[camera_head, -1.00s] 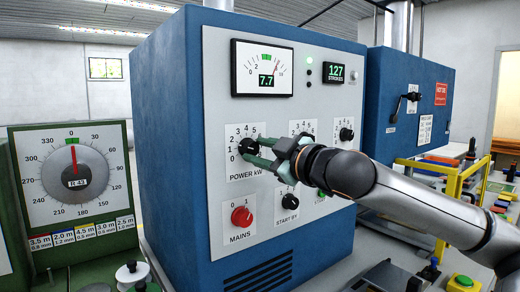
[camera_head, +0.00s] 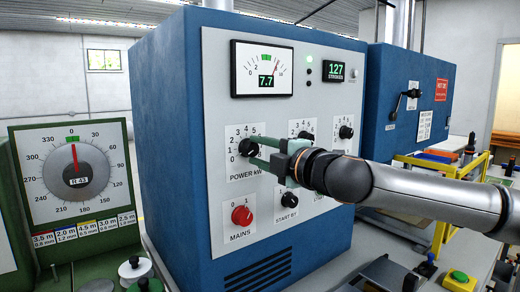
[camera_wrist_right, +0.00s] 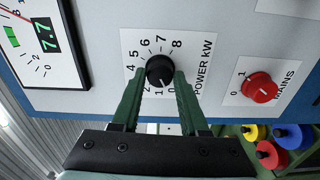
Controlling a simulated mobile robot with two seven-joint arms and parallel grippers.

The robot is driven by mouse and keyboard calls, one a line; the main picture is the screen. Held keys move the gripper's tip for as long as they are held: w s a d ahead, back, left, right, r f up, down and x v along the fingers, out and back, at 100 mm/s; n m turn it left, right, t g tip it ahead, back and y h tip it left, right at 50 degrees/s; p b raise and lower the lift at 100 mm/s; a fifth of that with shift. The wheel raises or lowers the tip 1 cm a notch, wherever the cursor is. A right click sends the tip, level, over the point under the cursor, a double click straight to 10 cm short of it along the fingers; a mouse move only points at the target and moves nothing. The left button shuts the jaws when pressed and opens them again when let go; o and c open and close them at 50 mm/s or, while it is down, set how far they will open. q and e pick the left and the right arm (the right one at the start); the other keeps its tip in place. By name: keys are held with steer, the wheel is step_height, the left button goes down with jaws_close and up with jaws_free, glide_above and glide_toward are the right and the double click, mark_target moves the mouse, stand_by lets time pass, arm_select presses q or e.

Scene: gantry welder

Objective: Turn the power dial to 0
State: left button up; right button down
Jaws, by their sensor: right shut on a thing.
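The power dial is a black knob (camera_head: 246,147) on a white plate marked POWER KW, on the front of the blue cabinet. It also shows as a black knob in the right wrist view (camera_wrist_right: 159,70), with numbers around it. My right gripper (camera_head: 258,155) reaches it from the right and is shut on it. In the right wrist view its green fingers (camera_wrist_right: 159,80) lie on either side of the knob. The fingers hide part of the scale, and I cannot tell the exact dial setting. The meter (camera_head: 263,69) above reads 7.7. My left gripper is not in view.
The red MAINS knob (camera_head: 241,215) is below the dial. The START BY knob (camera_head: 289,199) and another black knob (camera_head: 346,132) are to the right, near my arm. A round gauge (camera_head: 75,175) stands at the left.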

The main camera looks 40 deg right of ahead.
steer(key=shift+n, duration=0.4)
steer(key=shift+c, duration=2.1)
jaws_free()
steer(key=shift+s+a+b, duration=0.1)
steer(key=shift+s+b, duration=0.2)
steer(key=shift+s, duration=0.15)
steer(key=s+a+b, duration=0.1)
steer(key=s+b, duration=0.1)
steer(key=s, duration=0.9)
steer(key=shift+s+a, duration=0.15)
steer(key=shift+s, duration=0.1)
